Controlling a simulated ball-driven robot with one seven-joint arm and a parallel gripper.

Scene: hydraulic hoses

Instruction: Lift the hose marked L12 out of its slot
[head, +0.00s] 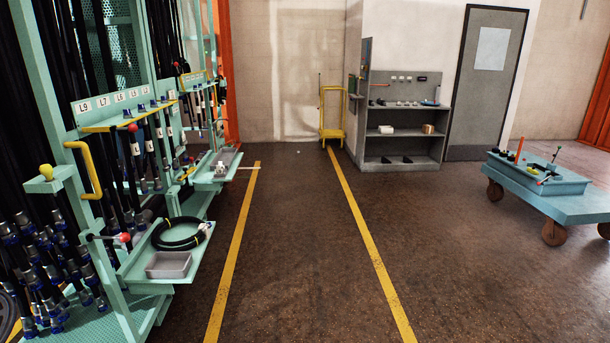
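A green hose rack (115,250) stands along the left side. Its near label strip (120,98) carries white tags that read L9, L7, L6 and L5, with smaller ones beyond. Dark hoses (140,160) with blue and silver fittings hang upright below the strip. A farther rack section (195,77) also holds hoses, but its tags are too small to read. I cannot make out a tag reading L12, so I cannot tell which hose is L12. My gripper is not in view.
A green shelf juts out with a coiled black hose (181,234) and a grey tray (169,265). A yellow trolley (332,112) and grey shelving (407,125) stand at the back. A blue wheeled cart (575,206) is at right. The floor between yellow lines is clear.

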